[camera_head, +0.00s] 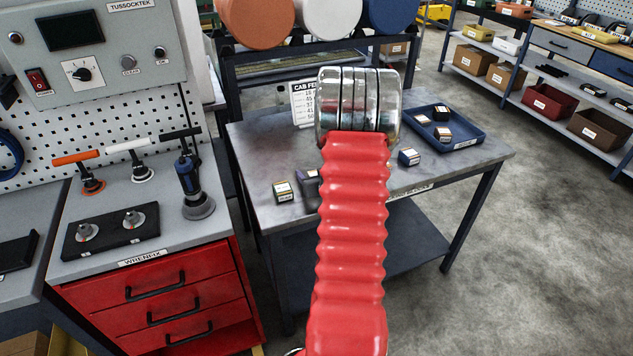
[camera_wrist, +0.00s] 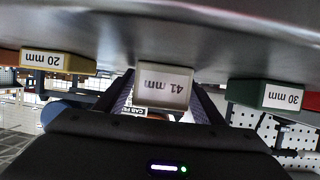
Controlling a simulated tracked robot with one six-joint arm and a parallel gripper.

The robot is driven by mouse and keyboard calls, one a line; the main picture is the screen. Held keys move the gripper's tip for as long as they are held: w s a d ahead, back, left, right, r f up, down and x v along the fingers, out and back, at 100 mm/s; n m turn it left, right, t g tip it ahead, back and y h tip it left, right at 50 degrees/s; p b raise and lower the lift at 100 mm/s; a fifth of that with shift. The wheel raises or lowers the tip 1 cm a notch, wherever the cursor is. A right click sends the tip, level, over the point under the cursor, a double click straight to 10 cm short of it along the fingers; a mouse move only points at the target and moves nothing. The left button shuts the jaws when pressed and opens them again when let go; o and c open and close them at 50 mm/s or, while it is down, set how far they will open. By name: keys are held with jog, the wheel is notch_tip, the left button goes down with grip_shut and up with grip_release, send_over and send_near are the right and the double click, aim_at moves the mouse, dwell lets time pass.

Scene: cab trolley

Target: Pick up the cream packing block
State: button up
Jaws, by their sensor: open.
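In the wrist view, which shows the scene upside down, a pale cream block (camera_wrist: 163,85) marked "41 mm" sits on the bench top, its label facing the camera. My gripper (camera_wrist: 162,90) is open, with one dark finger on each side of this block. I cannot tell whether the fingers touch it. In the head view my red sleeved arm hides both the gripper and this block.
In the wrist view a yellow block (camera_wrist: 58,61) marked "20 mm" and a green block (camera_wrist: 272,95) marked "30 mm" flank it. The head view shows a blue block (camera_head: 408,157) and a blue tray (camera_head: 468,128) holding blocks on the grey bench (camera_head: 440,170).

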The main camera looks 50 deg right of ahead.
jog(key=shift+c, duration=0.4)
jog(key=c, duration=1.1)
jog(key=shift+c, duration=0.2)
notch_tip(320, 180, up, 10)
dwell(0.4)
dwell(0.4)
